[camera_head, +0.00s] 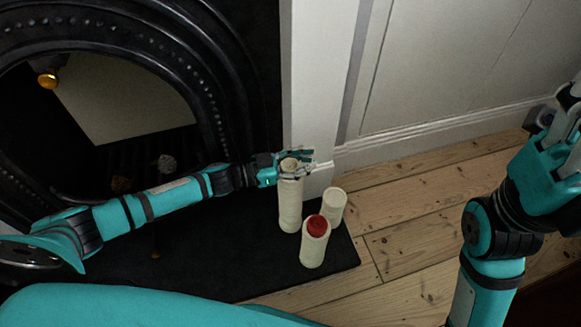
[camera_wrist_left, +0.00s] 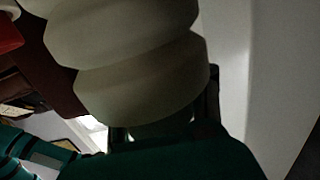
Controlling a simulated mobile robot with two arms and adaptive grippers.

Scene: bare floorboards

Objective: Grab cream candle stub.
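Three cream candles stand close together by the right edge of the dark hearth. The tallest, a cream ridged candle (camera_head: 290,205), is at the left of the group. A shorter cream candle (camera_head: 314,246) with a red top is in front, and a plain short cream candle (camera_head: 333,208) is at the right. My left gripper (camera_head: 297,162) is at the top of the tallest candle, with its fingers around or beside it. In the left wrist view a pale ridged candle (camera_wrist_left: 135,55) fills the middle, very close; its finger contact is hidden. My right gripper (camera_head: 568,125) is at the right edge, partly cut off, away from the candles.
The dark hearth slab (camera_head: 215,255) lies under my left arm, before a black fireplace surround (camera_head: 235,60). A white pillar (camera_head: 318,80) rises right behind the left gripper. Bare floorboards (camera_head: 405,240) are clear to the right.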

